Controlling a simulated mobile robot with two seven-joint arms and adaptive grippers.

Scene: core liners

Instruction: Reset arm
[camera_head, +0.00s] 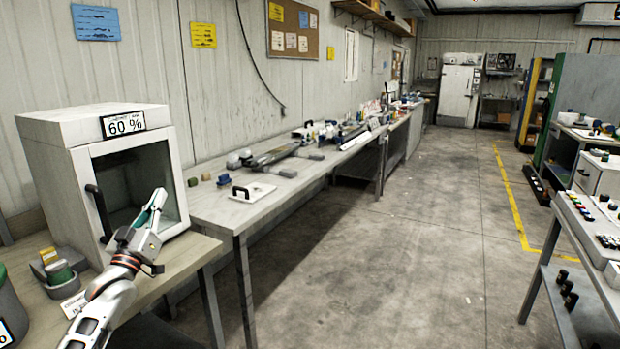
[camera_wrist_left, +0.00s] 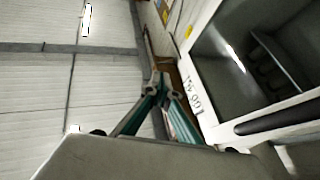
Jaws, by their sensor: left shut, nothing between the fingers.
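My left arm comes in from the lower left in the head view. Its gripper (camera_head: 160,194) is shut and empty, with teal fingers pointing up. It shows in front of the glass door of a white cabinet (camera_head: 70,128) with a "60 %" display (camera_head: 124,124). In the left wrist view the fingertips (camera_wrist_left: 158,84) meet with nothing between them. There the cabinet's window (camera_wrist_left: 235,60) and dark handle (camera_wrist_left: 280,119) are to the right of the fingers. The cabinet door looks closed. My right gripper is not in view.
A small grey holder with green and yellow pieces (camera_head: 58,270) stands on the wooden bench at left. A long grey workbench (camera_head: 222,208) with tools runs along the wall. Another table (camera_head: 575,225) stands at right. The floor (camera_head: 390,270) between is clear.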

